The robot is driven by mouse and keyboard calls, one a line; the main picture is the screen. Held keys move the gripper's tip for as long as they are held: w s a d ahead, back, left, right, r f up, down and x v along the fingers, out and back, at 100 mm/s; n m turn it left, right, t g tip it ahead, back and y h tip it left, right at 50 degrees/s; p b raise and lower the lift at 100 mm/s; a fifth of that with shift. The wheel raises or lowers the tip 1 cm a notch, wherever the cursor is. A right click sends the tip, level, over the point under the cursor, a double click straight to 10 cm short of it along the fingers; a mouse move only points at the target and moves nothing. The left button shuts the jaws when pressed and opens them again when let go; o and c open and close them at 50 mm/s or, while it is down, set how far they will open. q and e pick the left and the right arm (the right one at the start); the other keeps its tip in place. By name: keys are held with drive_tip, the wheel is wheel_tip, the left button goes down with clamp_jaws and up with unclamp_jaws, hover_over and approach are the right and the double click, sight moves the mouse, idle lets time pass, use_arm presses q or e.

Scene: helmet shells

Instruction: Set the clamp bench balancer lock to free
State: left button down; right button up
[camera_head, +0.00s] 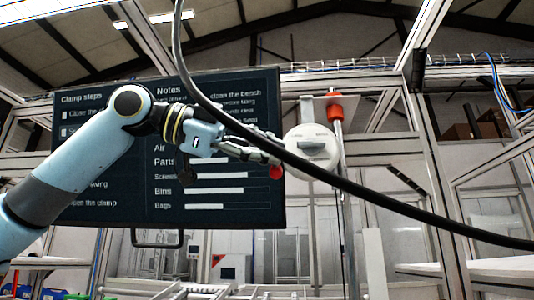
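A round white housing with a grey raised bar across its face, which looks like the balancer (312,165), hangs at a pole right of centre. A red ball knob (276,172) sits at its lower left. My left gripper (270,152) reaches in from the left, its fingers pointing right, close above the knob and beside the housing's left edge. I cannot tell whether it touches either one, or how far its fingers are apart. A black cable hides part of the fingers and the housing. No lock marking is readable. My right gripper is out of view.
The thick black cable (390,202) sweeps from top centre to the lower right, in front of the housing. A dark notes board (245,100) stands behind my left arm. An orange-red piece (334,107) sits on the pole (339,150). Metal frame posts stand at the right.

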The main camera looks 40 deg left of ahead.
use_arm(q)
drive_tip(key=shift+w+a+f+m+t+b, duration=0.4)
drive_tip(key=shift+f+m+b, duration=0.4)
drive_tip(key=shift+b, duration=0.45)
drive_tip(key=shift+w+a+f+m+t+b, duration=0.35)
drive_tip(key=shift+w+f+m+b, duration=0.4)
drive_tip(key=shift+b, duration=0.55)
drive_tip(key=shift+w+a+f+m+t+b, duration=0.2)
drive_tip(key=shift+w+f+m+t+b, duration=0.35)
drive_tip(key=shift+m+b, duration=0.55)
drive_tip(key=shift+s, duration=0.15)
